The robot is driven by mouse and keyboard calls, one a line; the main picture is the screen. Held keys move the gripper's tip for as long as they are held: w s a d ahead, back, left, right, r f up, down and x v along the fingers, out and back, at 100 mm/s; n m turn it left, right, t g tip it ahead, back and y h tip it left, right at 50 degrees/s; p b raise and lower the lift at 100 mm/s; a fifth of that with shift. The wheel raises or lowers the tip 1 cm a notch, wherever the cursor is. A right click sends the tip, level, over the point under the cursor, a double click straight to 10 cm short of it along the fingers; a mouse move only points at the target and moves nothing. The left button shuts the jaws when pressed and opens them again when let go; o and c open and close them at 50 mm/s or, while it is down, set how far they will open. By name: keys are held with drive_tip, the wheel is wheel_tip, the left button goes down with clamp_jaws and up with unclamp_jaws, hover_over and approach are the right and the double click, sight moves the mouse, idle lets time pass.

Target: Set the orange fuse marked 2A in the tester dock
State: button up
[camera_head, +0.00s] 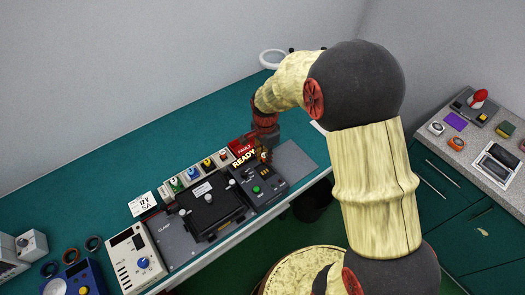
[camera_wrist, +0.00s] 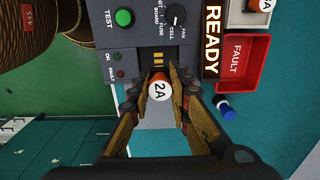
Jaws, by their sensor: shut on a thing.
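The orange fuse (camera_wrist: 160,92) with a white band marked 2A is between the fingertips of my gripper (camera_wrist: 158,98), which is shut on it. The tester (camera_wrist: 135,40) has a green TEST button, a selector knob and a dark dock (camera_wrist: 158,58) with yellow contacts. In the wrist view the fuse is just below the dock; I cannot tell whether they touch. In the head view my gripper (camera_head: 264,155) is over the back of the tester (camera_head: 262,188), and the fuse is hard to make out there.
A red FAULT bin (camera_wrist: 242,62) stands beside the READY sign (camera_wrist: 212,42). A small blue piece (camera_wrist: 226,110) lies by the bin. A black clamp fixture (camera_head: 210,207) sits left of the tester. Several items stand on the right counter (camera_head: 482,165). The teal bench (camera_head: 130,175) is clear behind.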

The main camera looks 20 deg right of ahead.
sight(265, 172)
drive_tip(key=shift+s+f+b, duration=0.15)
drive_tip(key=shift+f+b, duration=0.2)
drive_tip(key=shift+f, duration=0.1)
drive_tip(key=shift+f+b, duration=1.3)
drive_tip(key=shift+f, duration=0.95)
drive_tip(key=shift+f, duration=0.45)
idle(0.6)
drive_tip(key=o, duration=1)
drive_tip(key=shift+r, duration=0.1)
drive_tip(key=shift+r+p, duration=1.7)
drive_tip(key=shift+r, duration=0.7)
drive_tip(key=shift+r, duration=0.1)
drive_tip(key=shift+r+p, duration=1.35)
drive_tip(key=shift+r, duration=0.55)
